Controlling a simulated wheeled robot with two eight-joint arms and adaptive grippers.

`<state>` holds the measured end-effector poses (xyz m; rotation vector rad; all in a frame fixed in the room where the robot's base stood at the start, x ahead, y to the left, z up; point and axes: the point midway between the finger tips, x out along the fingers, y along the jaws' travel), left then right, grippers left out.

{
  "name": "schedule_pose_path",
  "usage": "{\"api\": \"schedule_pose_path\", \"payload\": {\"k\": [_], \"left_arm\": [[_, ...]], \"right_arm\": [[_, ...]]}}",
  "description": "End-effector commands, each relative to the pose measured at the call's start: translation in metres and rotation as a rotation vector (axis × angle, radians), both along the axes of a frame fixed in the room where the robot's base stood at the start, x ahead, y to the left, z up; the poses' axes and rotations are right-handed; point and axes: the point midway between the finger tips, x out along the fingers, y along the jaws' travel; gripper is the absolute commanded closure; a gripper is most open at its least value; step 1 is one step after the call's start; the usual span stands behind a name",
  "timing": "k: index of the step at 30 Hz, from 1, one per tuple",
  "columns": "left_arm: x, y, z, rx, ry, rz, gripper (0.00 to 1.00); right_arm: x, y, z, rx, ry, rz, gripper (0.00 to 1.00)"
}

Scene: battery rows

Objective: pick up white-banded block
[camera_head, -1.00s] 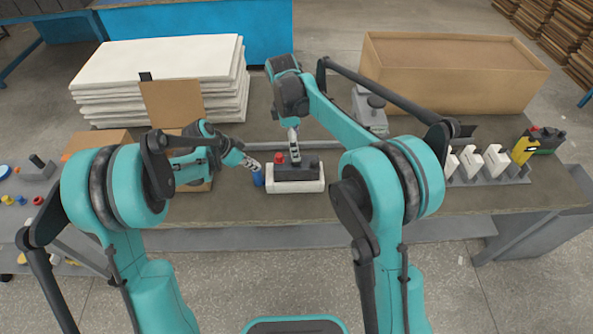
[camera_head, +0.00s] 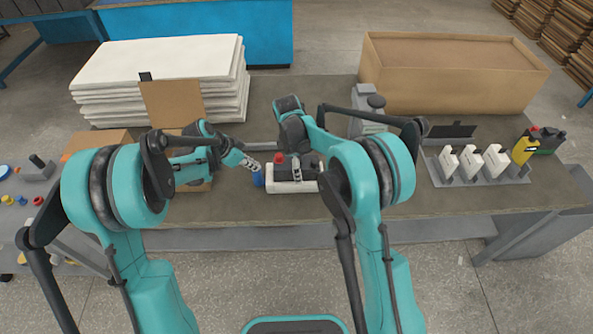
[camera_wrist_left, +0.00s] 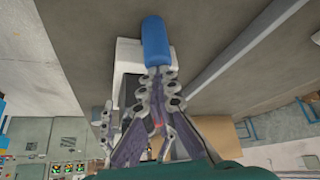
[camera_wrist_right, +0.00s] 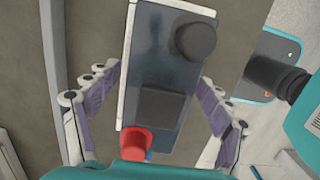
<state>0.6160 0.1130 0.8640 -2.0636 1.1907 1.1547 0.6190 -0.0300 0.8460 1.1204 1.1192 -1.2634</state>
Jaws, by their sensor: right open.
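The white-banded block (camera_head: 283,188) is on the bench, with a white lower part and a dark top. In the right wrist view its dark top (camera_wrist_right: 150,65) has a white edge, a red cap and a black round knob. My right gripper (camera_head: 297,173) is open over it; in the right wrist view the fingers (camera_wrist_right: 160,78) are spread either side of the block, apart from it. My left gripper (camera_head: 250,164) is shut on a blue cylinder (camera_head: 258,179) just left of the block. The cylinder also shows at the left fingertips (camera_wrist_left: 155,40).
A white sheet stack (camera_head: 160,65) and a cardboard panel (camera_head: 172,102) stand back left. A large brown box (camera_head: 450,85) is back right. A grey rack (camera_head: 480,177) with white pieces stands right. Bench between block and rack is partly clear.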

Motion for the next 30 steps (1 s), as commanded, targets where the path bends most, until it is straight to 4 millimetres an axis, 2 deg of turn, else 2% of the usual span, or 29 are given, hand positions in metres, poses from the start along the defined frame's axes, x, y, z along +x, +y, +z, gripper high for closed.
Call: {"api": "schedule_pose_path", "payload": {"k": [4, 12, 13, 23, 30], "left_arm": [[0.000, 0.000, -0.001, 0.002, 0.001, 0.000, 1.00], [0.000, 0.000, -0.001, 0.002, 0.001, 0.000, 1.00], [0.000, 0.000, -0.001, 0.002, 0.001, 0.000, 1.00], [0.000, 0.000, -0.001, 0.002, 0.001, -0.001, 1.00], [0.000, 0.000, -0.001, 0.003, 0.001, -0.001, 1.00]], "right_arm": [[0.000, 0.000, 0.000, 0.000, 0.000, 0.000, 0.22], [0.000, 0.000, 0.000, 0.000, 0.000, 0.000, 0.94], [0.000, 0.000, 0.000, 0.000, 0.001, 0.000, 1.00], [0.000, 0.000, 0.006, 0.000, 0.000, 0.000, 1.00], [0.000, 0.000, 0.040, 0.000, 0.000, 0.000, 1.00]]}}
